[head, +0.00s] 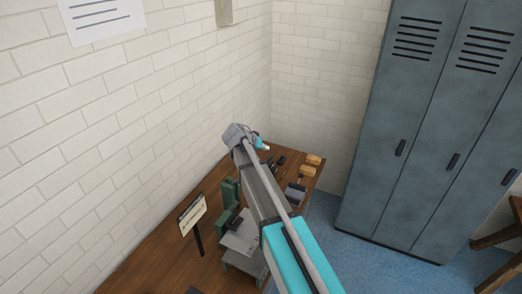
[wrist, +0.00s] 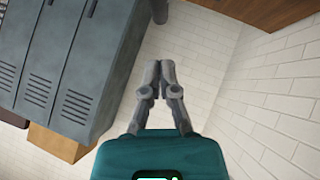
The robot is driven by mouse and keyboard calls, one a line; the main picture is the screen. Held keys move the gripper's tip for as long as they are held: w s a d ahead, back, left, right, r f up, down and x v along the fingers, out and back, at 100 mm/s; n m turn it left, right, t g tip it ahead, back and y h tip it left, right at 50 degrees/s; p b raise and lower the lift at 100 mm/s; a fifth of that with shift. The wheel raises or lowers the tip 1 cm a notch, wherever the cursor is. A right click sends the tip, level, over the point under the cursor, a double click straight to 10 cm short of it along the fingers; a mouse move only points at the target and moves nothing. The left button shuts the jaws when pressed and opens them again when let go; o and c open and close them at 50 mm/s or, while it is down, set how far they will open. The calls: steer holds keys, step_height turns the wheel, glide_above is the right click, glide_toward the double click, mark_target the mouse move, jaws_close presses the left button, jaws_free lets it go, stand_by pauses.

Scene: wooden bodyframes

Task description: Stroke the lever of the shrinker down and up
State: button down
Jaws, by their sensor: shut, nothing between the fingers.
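A green machine, which looks like the shrinker (head: 229,192), stands on the wooden bench in the head view, just left of my arm. A grey sheet or plate lies across its front. My arm hides part of the machine's right side, and I cannot make out the lever clearly. My gripper (wrist: 159,68) is shut and empty in the wrist view, with its two grey fingers together. It points past the lockers and wall, and touches nothing there. In the head view the gripper itself is not clearly seen; the far end of my arm is above the bench, beyond the machine.
The wooden bench (head: 160,254) runs along a white brick wall. A small sign (head: 192,214) stands left of the machine. Wooden-handled tools (head: 308,171) lie at the bench's far end. Grey lockers (head: 420,130) stand at the right; blue floor (head: 350,262) is open before them.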

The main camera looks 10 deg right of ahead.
steer(key=shift+s+d+f+b, duration=0.15)
steer(key=shift+f+b, duration=0.25)
steer(key=shift+f, duration=0.1)
steer(key=shift+s+d+f+b, duration=0.1)
steer(key=shift+d+f+b, duration=0.05)
steer(key=shift+f+b, duration=0.35)
steer(key=shift+s+d+f+b, duration=0.15)
steer(key=shift+f+b, duration=0.2)
steer(key=shift+f, duration=0.2)
